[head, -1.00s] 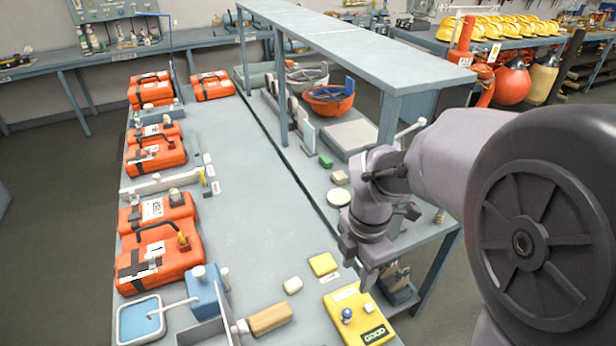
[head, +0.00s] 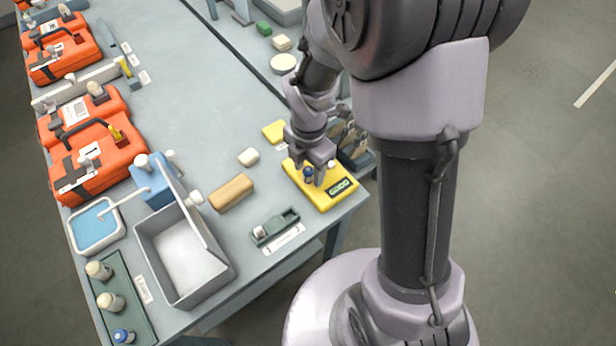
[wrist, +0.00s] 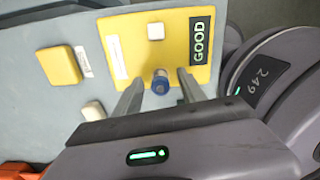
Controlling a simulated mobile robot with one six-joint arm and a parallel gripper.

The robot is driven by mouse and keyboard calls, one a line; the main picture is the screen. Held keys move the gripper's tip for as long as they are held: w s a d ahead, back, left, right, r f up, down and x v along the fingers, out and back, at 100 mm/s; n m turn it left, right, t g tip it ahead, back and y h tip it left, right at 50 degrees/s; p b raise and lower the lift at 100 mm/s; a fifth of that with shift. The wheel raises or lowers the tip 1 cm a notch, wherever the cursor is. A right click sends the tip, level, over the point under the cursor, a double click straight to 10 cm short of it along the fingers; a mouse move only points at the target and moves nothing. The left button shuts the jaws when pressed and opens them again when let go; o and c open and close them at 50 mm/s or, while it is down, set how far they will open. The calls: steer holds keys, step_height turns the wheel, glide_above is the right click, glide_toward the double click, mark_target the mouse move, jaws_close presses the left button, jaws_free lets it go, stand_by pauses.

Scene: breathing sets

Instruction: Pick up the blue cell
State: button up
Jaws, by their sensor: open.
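A small blue cell with a pale top (wrist: 160,83) stands on a yellow plate (wrist: 130,45) marked GOOD. In the head view this blue cell (head: 308,175) is at the front right of the bench, on the same yellow plate. My gripper (wrist: 161,90) is open, with one finger on each side of the cell in the wrist view. Gaps show between the cell and both fingers. In the head view my gripper (head: 319,172) is low over the plate. Another blue-capped cell (head: 123,336) stands on a green tray (head: 131,305) at the front left.
A small white block (wrist: 155,31) is also on the yellow plate. A yellow block (head: 273,132) and a white block (head: 249,157) lie to the left. A tan block (head: 232,193), a grey open bin (head: 190,285) and orange cases (head: 95,165) stand further left.

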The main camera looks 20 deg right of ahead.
steer(key=shift+r, duration=0.15)
steer(key=shift+c, duration=0.7)
jaws_close()
